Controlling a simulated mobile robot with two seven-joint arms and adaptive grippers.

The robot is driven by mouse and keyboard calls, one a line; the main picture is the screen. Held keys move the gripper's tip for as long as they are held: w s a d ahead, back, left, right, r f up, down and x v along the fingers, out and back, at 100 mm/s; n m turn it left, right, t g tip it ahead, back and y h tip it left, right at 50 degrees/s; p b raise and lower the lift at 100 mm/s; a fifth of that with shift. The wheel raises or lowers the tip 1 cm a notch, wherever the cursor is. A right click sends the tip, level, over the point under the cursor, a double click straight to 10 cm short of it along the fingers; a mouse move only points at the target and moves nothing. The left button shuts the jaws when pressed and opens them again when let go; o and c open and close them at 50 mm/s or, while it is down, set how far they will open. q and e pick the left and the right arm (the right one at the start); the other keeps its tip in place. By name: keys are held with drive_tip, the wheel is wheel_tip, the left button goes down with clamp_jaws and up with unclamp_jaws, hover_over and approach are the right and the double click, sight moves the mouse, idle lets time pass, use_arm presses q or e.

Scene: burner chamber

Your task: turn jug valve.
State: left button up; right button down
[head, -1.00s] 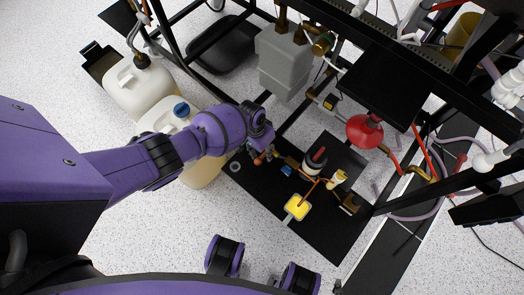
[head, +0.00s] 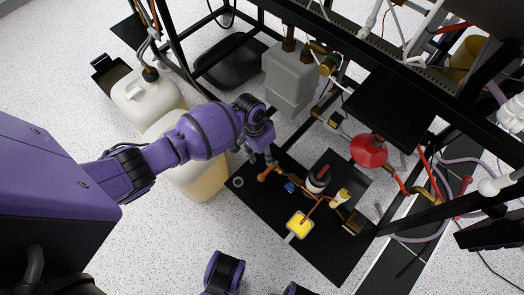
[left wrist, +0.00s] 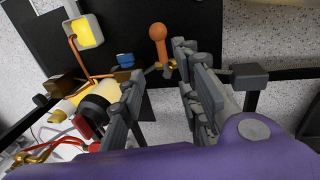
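An orange-handled valve (head: 266,173) sits at the left end of the black floor plate, beside the near jug. In the left wrist view the orange handle (left wrist: 158,42) stands up from a brass fitting, just beyond the fingertips. My left gripper (head: 262,155) is beside the valve; in its wrist view its grey fingers (left wrist: 160,82) are spread, with nothing seen between them. The near cream jug (head: 205,182) is partly covered by my left arm, and its cap is hidden. Another cream jug (head: 148,100) stands behind it. My right gripper is not seen.
The black plate (head: 318,250) also carries a yellow-topped device (head: 300,225) and a red-topped fitting (head: 320,178). A red round vessel (head: 369,151) and a grey tank (head: 290,78) are on the black frame.

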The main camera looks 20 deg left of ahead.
use_arm(q)
drive_tip(key=shift+a+r, duration=0.2)
drive_tip(key=shift+r, duration=1)
drive_tip(key=shift+w, duration=0.1)
